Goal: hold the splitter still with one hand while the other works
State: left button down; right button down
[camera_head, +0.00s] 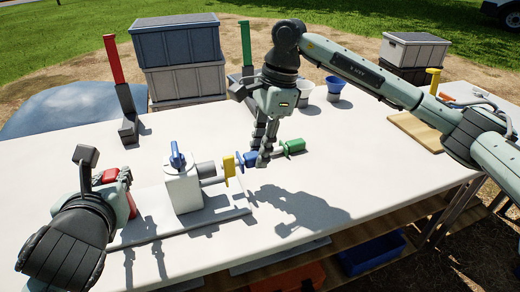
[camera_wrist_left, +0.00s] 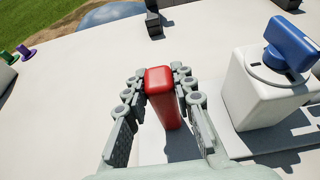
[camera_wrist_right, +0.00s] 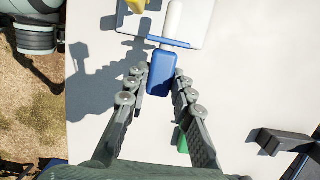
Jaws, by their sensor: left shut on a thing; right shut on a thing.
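The splitter is a white block (camera_head: 184,190) with a blue knob (camera_head: 175,155) on top, standing on a pale base plate (camera_head: 228,217). A red upright grip (camera_wrist_left: 160,95) rises beside the block. My left gripper (camera_wrist_left: 162,85) is shut around this red grip, with fingers on both sides. A grey cylinder and a yellow piece (camera_head: 229,168) stick out from the block's right side. My right gripper (camera_wrist_right: 159,78) is shut on a blue handle (camera_wrist_right: 161,74), which has a blue flange and a white rod (camera_wrist_right: 174,18) pointing toward the splitter. A green piece (camera_head: 293,146) lies just beyond my right fingers.
Red (camera_head: 113,60) and green (camera_head: 246,43) posts stand in dark holders at the back. Stacked grey bins (camera_head: 178,45) stand behind. A white cup (camera_head: 305,88) and a blue cup (camera_head: 334,84) are at the back edge. The table's right front is clear.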

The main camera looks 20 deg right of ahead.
aim_at(239, 158)
jog(key=shift+a, duration=2.3)
jog(key=c, duration=1.2)
grip_release()
jog(key=v, duration=1.2)
pick_arm(q)
jog(key=c, duration=1.2)
grip_release()
